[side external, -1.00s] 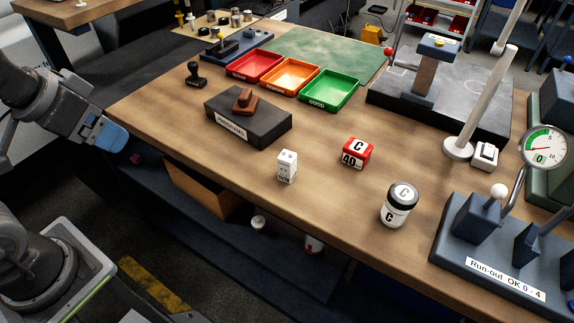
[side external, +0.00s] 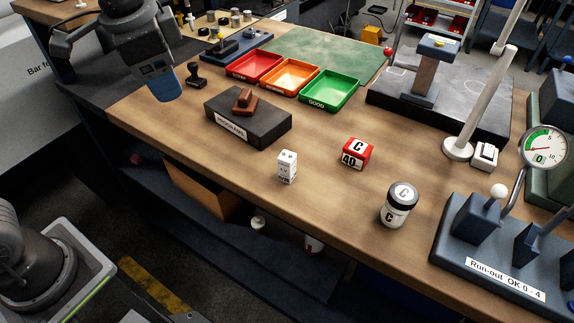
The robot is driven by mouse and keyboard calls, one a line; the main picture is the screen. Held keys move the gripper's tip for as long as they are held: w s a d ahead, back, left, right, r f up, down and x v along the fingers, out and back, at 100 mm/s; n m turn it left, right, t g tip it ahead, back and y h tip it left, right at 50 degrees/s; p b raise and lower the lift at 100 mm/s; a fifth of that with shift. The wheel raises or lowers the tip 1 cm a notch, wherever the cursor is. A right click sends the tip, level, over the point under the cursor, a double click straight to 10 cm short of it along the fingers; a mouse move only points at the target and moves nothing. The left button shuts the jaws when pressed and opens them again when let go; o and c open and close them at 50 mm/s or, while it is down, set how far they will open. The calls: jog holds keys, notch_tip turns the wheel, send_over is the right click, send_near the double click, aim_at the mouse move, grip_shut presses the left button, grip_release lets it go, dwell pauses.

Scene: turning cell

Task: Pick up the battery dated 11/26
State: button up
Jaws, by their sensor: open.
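A small white upright block with dark print and two studs on top (side external: 287,167) stands near the front edge of the wooden bench, left of centre. It looks like a battery, but its print is too small to read as a date. A red and white block marked C and 40 (side external: 356,154) lies to its right. A white cylinder with a black band, marked C (side external: 398,205), stands further right. My gripper (side external: 165,90) is open, with blue fingers, above the bench's left end, up and left of these things and touching none of them.
A dark block with a brown stamp-like piece (side external: 247,118) lies between my gripper and the white block. Red (side external: 257,66), orange (side external: 290,75) and green (side external: 330,91) trays stand behind. A run-out gauge stand (side external: 500,250) is at right. The bench (side external: 225,170) is clear around the white block.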

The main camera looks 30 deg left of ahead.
jog(key=w+d+f+m+g+y, duration=0.25)
jog(key=w+d+m, duration=0.35)
jog(key=w+d, duration=0.35)
jog(key=m+y, duration=0.2)
jog(key=m, duration=0.2)
send_near(288, 156)
jog(key=shift+g+h, duration=0.35)
jog(key=x, duration=1.2)
jog(key=shift+w+a+f, duration=0.2)
jog(key=shift+w+a, duration=0.1)
jog(key=shift+a, duration=0.05)
jog(key=shift+c, duration=0.2)
jog(key=c, duration=1)
jog(key=shift+r, duration=0.1)
